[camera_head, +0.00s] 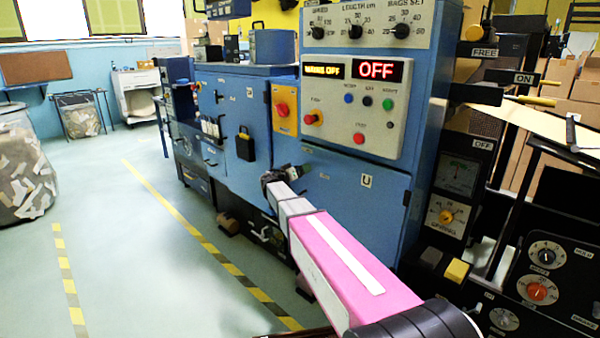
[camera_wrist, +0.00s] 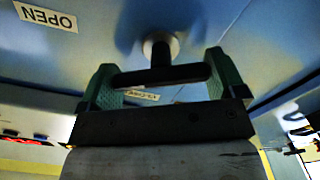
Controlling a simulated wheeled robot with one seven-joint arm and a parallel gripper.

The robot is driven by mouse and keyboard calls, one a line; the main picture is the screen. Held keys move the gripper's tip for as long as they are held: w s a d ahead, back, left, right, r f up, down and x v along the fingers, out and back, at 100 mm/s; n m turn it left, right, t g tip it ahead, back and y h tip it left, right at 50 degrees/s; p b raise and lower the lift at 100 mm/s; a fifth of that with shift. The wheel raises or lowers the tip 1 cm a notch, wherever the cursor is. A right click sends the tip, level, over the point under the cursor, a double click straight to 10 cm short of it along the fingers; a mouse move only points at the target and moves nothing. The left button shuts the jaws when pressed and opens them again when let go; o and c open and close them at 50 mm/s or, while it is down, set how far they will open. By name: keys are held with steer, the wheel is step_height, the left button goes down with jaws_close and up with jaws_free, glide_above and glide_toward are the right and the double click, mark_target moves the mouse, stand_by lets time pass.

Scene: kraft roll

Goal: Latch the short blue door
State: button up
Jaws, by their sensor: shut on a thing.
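My gripper (camera_head: 275,178) is at the left edge of a low blue door (camera_head: 345,205) below the control panel. This door looks about flush with the blue machine, and its left edge is partly hidden by my arm. In the wrist view my gripper's green fingers (camera_wrist: 160,72) are shut on the two ends of a black T-shaped latch handle (camera_wrist: 160,55). The handle's stem runs to a round pale base on the blue surface, and its bar lies across the picture. A white label reading OPEN (camera_wrist: 47,15) is at upper left, upside down. A second label between the fingers is too blurred to read.
The control panel (camera_head: 352,105) with an OFF display stands above the door. A black padlock (camera_head: 245,145) hangs on the blue door to the left. A dark gauge box (camera_head: 455,175) is to the right.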

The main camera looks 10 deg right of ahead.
steer(key=n, duration=0.6)
steer(key=shift+w+f, duration=0.1)
steer(key=n, duration=0.5)
steer(key=shift+a+f+n, duration=0.1)
steer(key=shift+n, duration=0.3)
steer(key=o, duration=0.6)
steer(key=shift+o, duration=0.2)
steer(key=v, duration=1)
steer(key=shift+a, duration=0.35)
